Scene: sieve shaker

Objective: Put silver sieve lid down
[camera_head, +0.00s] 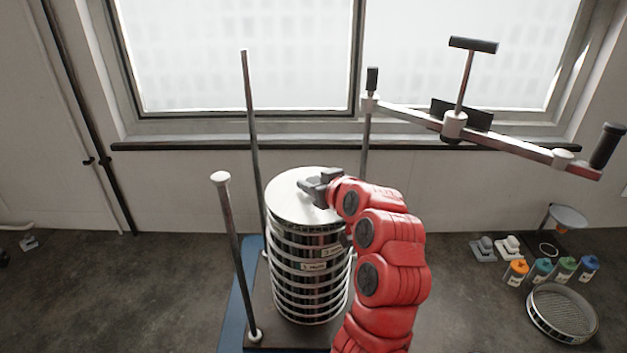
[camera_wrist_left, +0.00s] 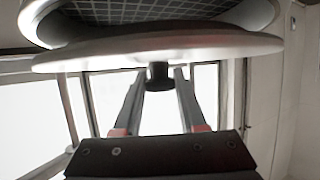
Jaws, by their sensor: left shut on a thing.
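The silver sieve lid (camera_head: 297,199) is a flat round disc over the top of the sieve stack (camera_head: 311,269) in the head view. My left gripper (camera_head: 309,187) is at the lid's upper right part and is shut on its knob. In the left wrist view, the dark knob (camera_wrist_left: 158,75) is between the fingers of my left gripper (camera_wrist_left: 157,88). There the lid (camera_wrist_left: 165,47) lies across the sieve's opening, and the mesh (camera_wrist_left: 150,11) shows past its edge, so a gap is visible between lid and rim. My right gripper is not in view.
Upright rods (camera_head: 234,262) stand around the stack on its base. A clamp bar (camera_head: 505,144) with black handles hangs at the right. A loose sieve (camera_head: 562,314) and several coloured-cap bottles (camera_head: 541,271) sit at the right. The counter's left side is mostly clear.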

